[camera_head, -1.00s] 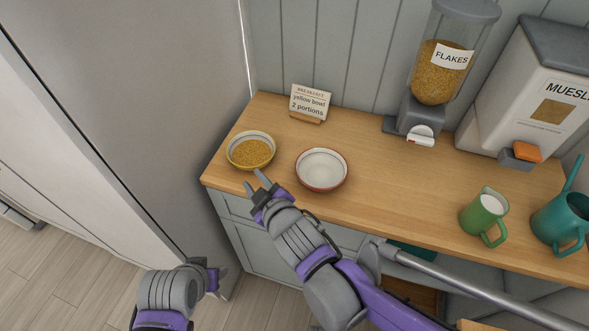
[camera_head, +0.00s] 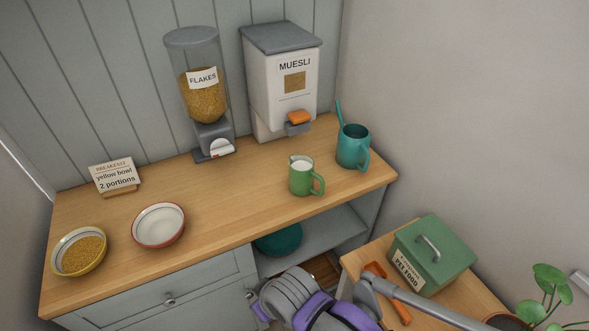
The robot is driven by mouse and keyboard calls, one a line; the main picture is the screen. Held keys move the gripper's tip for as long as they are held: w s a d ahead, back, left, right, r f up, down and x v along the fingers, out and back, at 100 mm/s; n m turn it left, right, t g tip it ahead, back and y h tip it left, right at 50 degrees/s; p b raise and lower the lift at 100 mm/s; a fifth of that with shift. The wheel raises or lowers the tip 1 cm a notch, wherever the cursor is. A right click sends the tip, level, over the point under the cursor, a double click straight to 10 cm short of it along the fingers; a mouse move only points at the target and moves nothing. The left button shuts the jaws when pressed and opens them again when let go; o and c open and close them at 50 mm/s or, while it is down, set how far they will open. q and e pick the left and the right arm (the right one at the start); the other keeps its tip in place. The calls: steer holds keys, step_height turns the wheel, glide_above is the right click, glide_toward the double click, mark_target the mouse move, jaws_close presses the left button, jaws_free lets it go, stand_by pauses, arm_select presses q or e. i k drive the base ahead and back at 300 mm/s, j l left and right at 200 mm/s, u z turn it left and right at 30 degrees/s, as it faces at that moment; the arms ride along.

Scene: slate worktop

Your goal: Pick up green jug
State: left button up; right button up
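The green jug (camera_head: 301,180) stands upright on the wooden worktop, right of the middle. It holds something white up to near its rim, and its handle points right and toward the front. My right gripper (camera_head: 252,301) is low at the bottom of the head view, in front of the cabinet and well apart from the jug. It is seen partly behind its own wrist, so its fingers are unclear. My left gripper is out of view.
A teal jug (camera_head: 352,147) with a stick in it stands right of the green jug. Behind are the flakes dispenser (camera_head: 203,95) and muesli dispenser (camera_head: 291,85). A yellow bowl of flakes (camera_head: 79,251) and an empty red-rimmed bowl (camera_head: 159,224) sit left. A green pet-food box (camera_head: 432,252) is lower right.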

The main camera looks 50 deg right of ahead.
mark_target(302, 174)
steer(key=i+z, duration=0.1)
steer(key=z, duration=0.35)
steer(key=i+z, duration=0.15)
steer(key=z, duration=0.35)
